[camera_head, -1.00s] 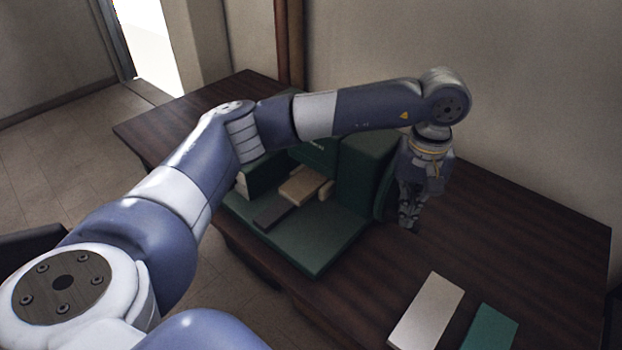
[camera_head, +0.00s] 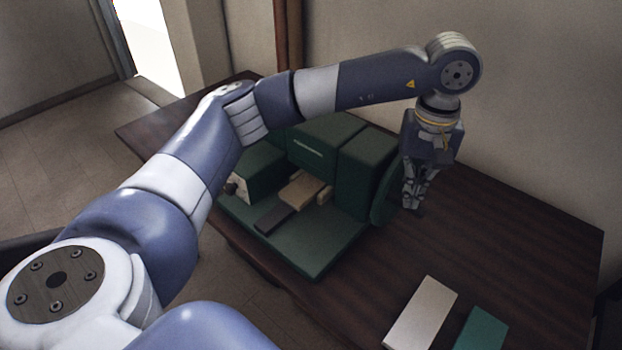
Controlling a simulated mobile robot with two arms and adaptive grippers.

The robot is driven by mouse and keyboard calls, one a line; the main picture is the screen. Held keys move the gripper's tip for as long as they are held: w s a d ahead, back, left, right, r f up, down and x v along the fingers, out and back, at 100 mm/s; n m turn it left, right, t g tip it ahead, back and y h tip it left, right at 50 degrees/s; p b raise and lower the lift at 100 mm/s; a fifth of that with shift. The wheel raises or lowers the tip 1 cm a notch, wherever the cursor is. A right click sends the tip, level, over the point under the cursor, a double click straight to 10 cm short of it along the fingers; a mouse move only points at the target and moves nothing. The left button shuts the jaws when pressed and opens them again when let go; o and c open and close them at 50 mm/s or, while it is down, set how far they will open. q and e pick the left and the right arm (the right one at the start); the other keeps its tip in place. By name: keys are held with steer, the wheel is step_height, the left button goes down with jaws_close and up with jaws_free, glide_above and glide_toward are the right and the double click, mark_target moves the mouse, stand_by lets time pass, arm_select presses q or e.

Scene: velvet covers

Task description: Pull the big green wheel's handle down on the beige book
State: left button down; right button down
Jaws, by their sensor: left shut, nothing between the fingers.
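The big green wheel (camera_head: 384,196) shows as a thin disc on the right side of the green machine (camera_head: 364,165). Its handle cannot be made out; my gripper hides that area. A beige book (camera_head: 302,190) lies on the machine's bed, between the green blocks. My left gripper (camera_head: 412,205) points down just to the right of the wheel. It is shut and empty. I cannot tell whether it touches the wheel or its handle. My right gripper is not in view.
The machine stands on a dark wooden table (camera_head: 500,235). A dark bar (camera_head: 276,217) lies on its green base (camera_head: 315,248). A cream book (camera_head: 421,312) and a green book (camera_head: 480,332) lie at the table's front. The table's right part is clear.

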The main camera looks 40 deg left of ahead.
arm_select(q)
steer(key=shift+r+p, duration=1.15)
steer(key=shift+r, duration=1.65)
steer(key=shift+f, duration=0.1)
